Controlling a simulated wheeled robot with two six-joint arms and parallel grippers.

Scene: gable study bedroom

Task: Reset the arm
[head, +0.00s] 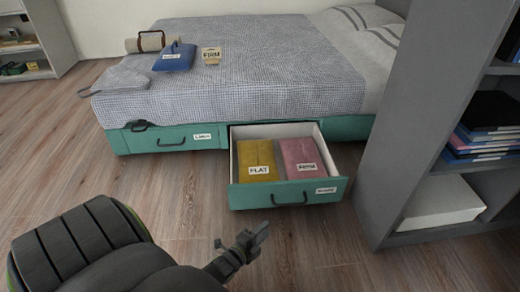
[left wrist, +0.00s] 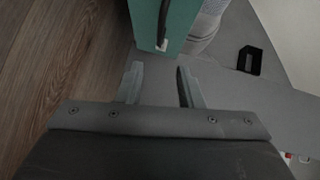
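My left gripper (head: 256,236) is in the lower middle of the head view, over the floor in front of the open drawer (head: 289,194). In the left wrist view its two fingers (left wrist: 160,75) stand apart with nothing between them. The green drawer front with its dark handle and a white label shows beyond the fingertips in the left wrist view (left wrist: 178,25). A gap shows between the fingertips and the drawer front. My right gripper is in neither view.
The drawer under the bed holds a yellow pack marked FLAT (head: 257,160) and a pink pack (head: 299,158). A blue pack (head: 174,57) and a tan pack (head: 211,55) lie on the bed. A grey shelf unit (head: 430,110) stands right. Wooden floor is clear left.

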